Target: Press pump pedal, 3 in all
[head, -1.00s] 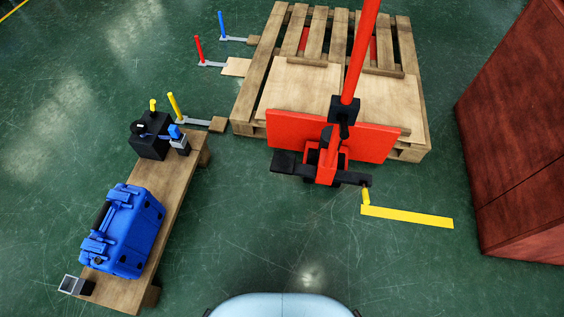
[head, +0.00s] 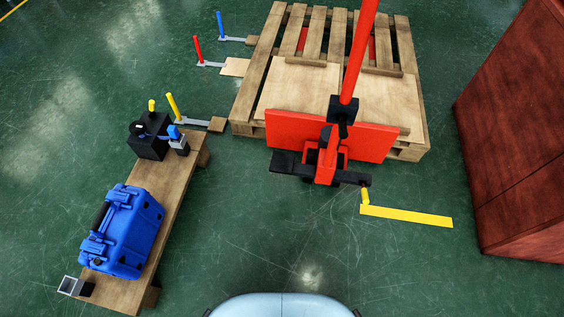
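A red pallet jack (head: 326,165) stands in front of a wooden pallet (head: 410,75), its long red handle (head: 358,55) rising toward the top of the view. A black pedal (head: 284,162) sticks out at the left of its base. I cannot tell which one is the pump pedal. Neither of my grippers is in the head view.
A low wooden bench (head: 178,187) at left holds a blue case (head: 123,232) and a black box (head: 149,136). A yellow bar (head: 408,216) lies on the floor. A dark red cabinet (head: 515,140) stands at right. Green floor in front of the jack is clear.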

